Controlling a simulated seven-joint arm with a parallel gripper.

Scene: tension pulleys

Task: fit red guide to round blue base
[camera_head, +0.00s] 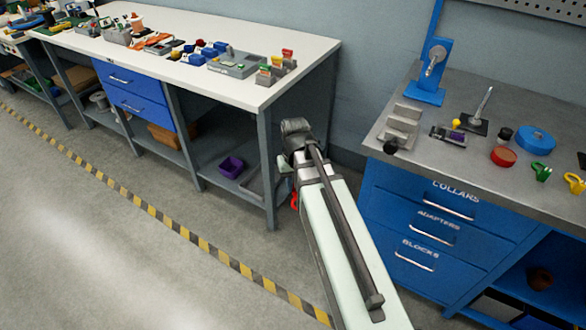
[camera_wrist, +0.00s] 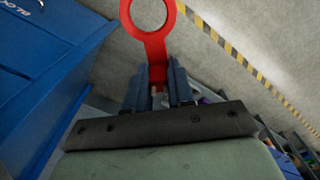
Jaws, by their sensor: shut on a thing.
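My gripper (camera_wrist: 157,78) is shut on the red guide, a flat ring with a short stem (camera_wrist: 149,18). The stem is between the fingers, and the ring sticks out beyond them, its top edge cut off by the wrist view. In the head view only a small red part of the guide (camera_head: 294,200) shows at the left side of my arm, above the floor between the two benches. My arm hides the gripper there. A round blue base (camera_head: 535,138) lies on the grey right-hand bench, well apart from the guide.
On the right bench (camera_head: 440,104) stand a blue post (camera_head: 434,65), a grey stepped block (camera_head: 400,126), a red disc (camera_head: 503,156), green (camera_head: 541,171) and yellow (camera_head: 574,183) pieces. A white bench (camera_head: 270,48) with many small parts is at left. Open floor lies between.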

